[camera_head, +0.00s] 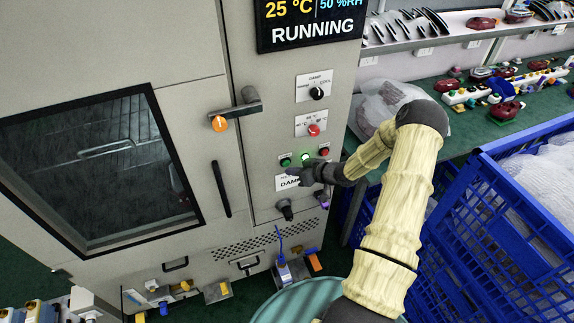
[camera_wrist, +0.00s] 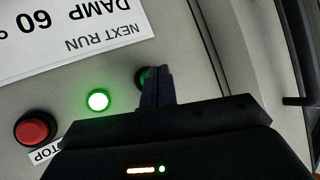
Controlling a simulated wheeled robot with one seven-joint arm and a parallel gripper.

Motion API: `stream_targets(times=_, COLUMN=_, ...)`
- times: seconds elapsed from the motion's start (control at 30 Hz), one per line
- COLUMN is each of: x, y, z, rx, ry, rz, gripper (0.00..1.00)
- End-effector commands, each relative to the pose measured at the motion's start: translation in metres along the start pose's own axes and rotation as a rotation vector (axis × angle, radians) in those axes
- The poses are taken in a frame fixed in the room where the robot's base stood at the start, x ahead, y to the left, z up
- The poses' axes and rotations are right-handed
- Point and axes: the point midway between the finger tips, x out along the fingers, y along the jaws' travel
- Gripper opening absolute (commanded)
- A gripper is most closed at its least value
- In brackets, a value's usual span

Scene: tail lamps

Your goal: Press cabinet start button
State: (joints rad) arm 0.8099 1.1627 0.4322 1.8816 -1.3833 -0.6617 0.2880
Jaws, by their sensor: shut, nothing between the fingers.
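The cabinet (camera_head: 190,60) stands at the left, with a control panel on its right part. A green button (camera_head: 285,161), a lit green lamp (camera_head: 305,157) and a red button (camera_head: 324,152) sit in a row. In the wrist view the green button (camera_wrist: 141,77) is mostly hidden behind my gripper (camera_wrist: 158,72), whose fingers are shut with nothing between them. My gripper (camera_head: 293,171) is right at the green button; I cannot tell whether it touches. The lit lamp (camera_wrist: 99,100) and red stop button (camera_wrist: 35,128) are clear of it. The display (camera_head: 308,22) reads RUNNING.
A damp-run label (camera_head: 285,184) is below the buttons, and rotary knobs (camera_head: 317,94) are above. An orange-tipped door handle (camera_head: 232,115) juts out at left. Blue crates (camera_head: 505,215) stand close at right. A bench with red lamps (camera_head: 505,112) is behind.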

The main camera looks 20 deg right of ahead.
Motion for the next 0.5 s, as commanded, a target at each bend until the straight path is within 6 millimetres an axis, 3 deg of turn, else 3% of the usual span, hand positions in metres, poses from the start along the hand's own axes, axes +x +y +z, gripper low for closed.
stream_targets(times=0.27, x=-0.002, y=-0.001, z=0.001, rx=0.0, ry=-0.001, rz=0.001, gripper=0.0)
stream_targets(times=0.5, x=-0.014, y=-0.01, z=0.01, rx=0.001, ry=-0.002, rz=0.001, gripper=0.0)
